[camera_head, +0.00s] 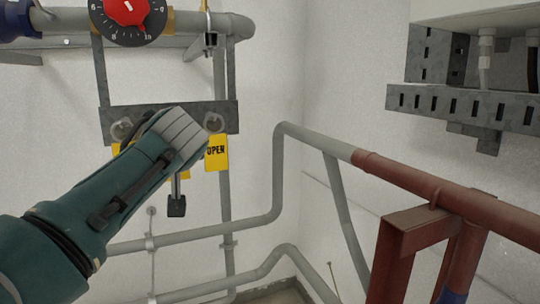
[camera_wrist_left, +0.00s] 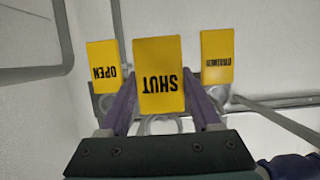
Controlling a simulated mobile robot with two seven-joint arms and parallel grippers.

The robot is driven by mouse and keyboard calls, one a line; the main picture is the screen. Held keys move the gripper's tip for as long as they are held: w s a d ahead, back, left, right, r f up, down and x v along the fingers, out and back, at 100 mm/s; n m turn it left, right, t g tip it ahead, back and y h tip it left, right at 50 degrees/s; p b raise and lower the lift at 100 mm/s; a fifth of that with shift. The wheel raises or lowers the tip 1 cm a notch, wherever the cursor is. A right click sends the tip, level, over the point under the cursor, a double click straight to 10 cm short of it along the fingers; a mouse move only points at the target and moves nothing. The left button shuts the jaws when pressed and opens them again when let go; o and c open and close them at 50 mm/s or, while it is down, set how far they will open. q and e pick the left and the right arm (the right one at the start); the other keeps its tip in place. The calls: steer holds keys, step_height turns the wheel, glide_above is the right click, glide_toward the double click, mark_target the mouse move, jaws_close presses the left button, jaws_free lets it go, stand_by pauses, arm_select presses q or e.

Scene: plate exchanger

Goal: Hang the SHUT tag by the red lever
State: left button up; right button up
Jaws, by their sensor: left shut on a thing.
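My left gripper (camera_head: 188,140) is at the grey slotted plate, its fingers hidden behind the hand in the head view. In the left wrist view its two purple fingers are shut on the yellow SHUT tag (camera_wrist_left: 158,65), which appears upside down. I cannot tell whether the tag is still on its hook. The OPEN tag (camera_head: 216,153) hangs right of the gripper; it also shows in the left wrist view (camera_wrist_left: 103,62). No red lever shows clearly; a red knob (camera_head: 126,9) on a black numbered dial is at the top left. My right gripper is not in view.
A third yellow tag (camera_wrist_left: 216,55) with a longer word hangs on the other side. The grey plate (camera_head: 228,112) carries rings and hangs below pipes. Grey pipes (camera_head: 250,222) run below; a red-brown pipe and frame (camera_head: 410,225) stand right. A slotted rail (camera_head: 470,103) is upper right.

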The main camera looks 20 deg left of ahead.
arm_select(q)
steer(key=w+a+b, duration=0.4)
steer(key=b, duration=0.2)
steer(key=shift+w+a, duration=0.15)
steer(key=shift+a, duration=0.2)
stand_by(1.1)
stand_by(0.4)
steer(key=s+d+p, duration=0.5)
steer(key=d+p, duration=0.1)
steer(key=shift+s+r, duration=0.25)
steer(key=shift+s, duration=0.05)
stand_by(0.7)
stand_by(0.5)
